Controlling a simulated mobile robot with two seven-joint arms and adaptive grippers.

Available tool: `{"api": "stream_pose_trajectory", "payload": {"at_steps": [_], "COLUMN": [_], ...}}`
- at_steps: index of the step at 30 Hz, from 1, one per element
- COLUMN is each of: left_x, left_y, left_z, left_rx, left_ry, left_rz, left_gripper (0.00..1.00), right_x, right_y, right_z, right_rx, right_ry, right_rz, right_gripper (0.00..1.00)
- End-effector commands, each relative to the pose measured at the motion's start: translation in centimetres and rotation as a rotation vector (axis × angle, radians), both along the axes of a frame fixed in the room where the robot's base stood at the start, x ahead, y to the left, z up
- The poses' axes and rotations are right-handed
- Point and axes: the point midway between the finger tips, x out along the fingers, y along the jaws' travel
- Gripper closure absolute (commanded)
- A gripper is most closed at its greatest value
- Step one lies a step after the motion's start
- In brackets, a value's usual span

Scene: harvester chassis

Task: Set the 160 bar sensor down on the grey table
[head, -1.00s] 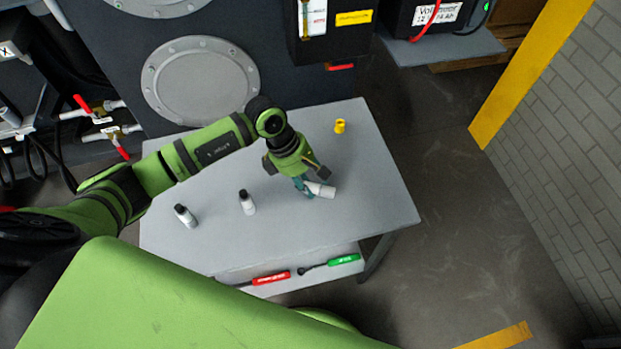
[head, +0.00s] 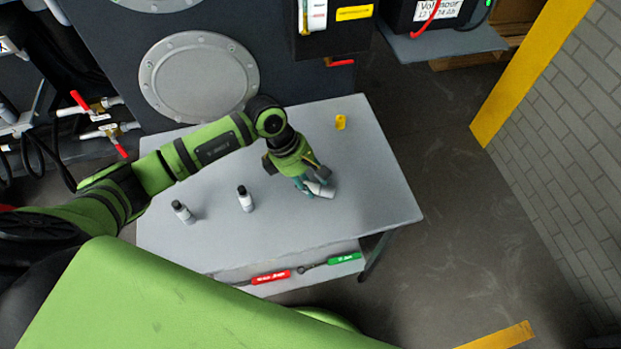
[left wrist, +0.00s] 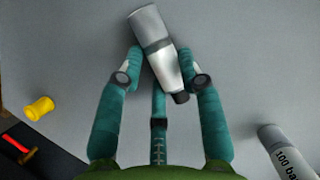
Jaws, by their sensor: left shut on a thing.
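My left gripper (head: 304,186) is low over the right half of the grey table (head: 370,165). It is shut on a white and grey cylindrical sensor with a black end (head: 321,189). In the left wrist view the sensor (left wrist: 158,48) lies tilted between the teal fingers (left wrist: 168,75). Its label is not readable, and I cannot tell whether it touches the table. My right gripper is not in view.
A yellow part (head: 341,122) is near the back edge. Red (head: 270,278) and green (head: 344,258) handled tools lie on the lower shelf. The table's right side is clear.

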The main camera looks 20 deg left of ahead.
Motion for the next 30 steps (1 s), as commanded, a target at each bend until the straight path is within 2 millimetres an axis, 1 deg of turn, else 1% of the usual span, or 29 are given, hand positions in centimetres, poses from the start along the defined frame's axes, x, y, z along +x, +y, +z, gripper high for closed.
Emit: {"api": "stream_pose_trajectory", "payload": {"at_steps": [12, 20, 21, 23, 30], "left_x": [-0.1, -0.3, -0.4, -0.3, -0.4], "left_y": [0.0, 0.0, 0.1, 0.0, 0.1], "left_z": [-1.4, -1.7, -1.7, -1.7, -1.6], "left_rx": [0.002, 0.004, 0.004, 0.004, 0.005], "left_ry": [0.004, 0.011, 0.011, 0.011, 0.012], "left_rz": [0.001, 0.001, 0.001, 0.001, -0.001], "left_gripper": [1.0, 1.0, 0.59, 0.35, 0.35], "right_x": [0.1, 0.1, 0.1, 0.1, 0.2], "right_y": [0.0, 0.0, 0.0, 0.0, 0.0], "right_z": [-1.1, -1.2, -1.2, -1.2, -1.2], "right_rx": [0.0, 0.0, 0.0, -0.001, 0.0], "right_ry": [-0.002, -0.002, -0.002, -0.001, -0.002], "right_rz": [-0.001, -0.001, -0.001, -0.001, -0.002], "right_gripper": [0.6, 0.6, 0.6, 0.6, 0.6]}}
